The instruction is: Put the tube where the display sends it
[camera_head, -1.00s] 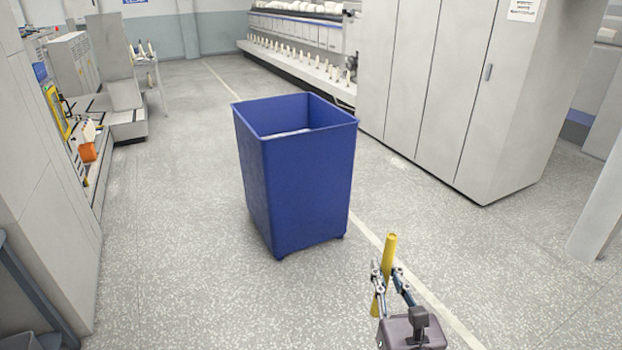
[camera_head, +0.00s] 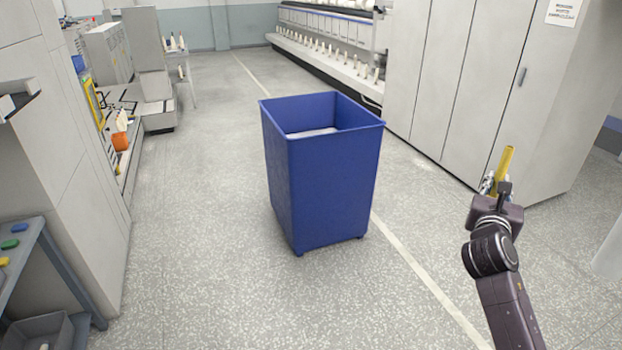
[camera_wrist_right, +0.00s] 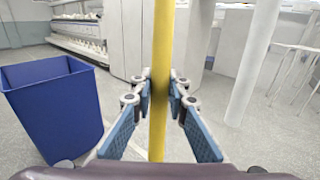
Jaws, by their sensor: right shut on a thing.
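A yellow tube (camera_head: 505,162) is held in my right gripper (camera_head: 490,184), which is raised at the right of the head view. The right wrist view shows the tube (camera_wrist_right: 161,75) upright between the two blue finger pads of the right gripper (camera_wrist_right: 160,100). The gripper is shut on it. The tube's lower end is hidden behind the gripper body. I see no display that I can read in these frames. My left gripper is not in view.
A blue bin (camera_head: 325,185) with pale stuff inside stands on the floor, left of my right gripper. Grey cabinets (camera_head: 440,75) stand behind it. A machine with an orange part (camera_head: 121,141) and a bench (camera_head: 45,265) are at the left. Speckled floor is clear around the bin.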

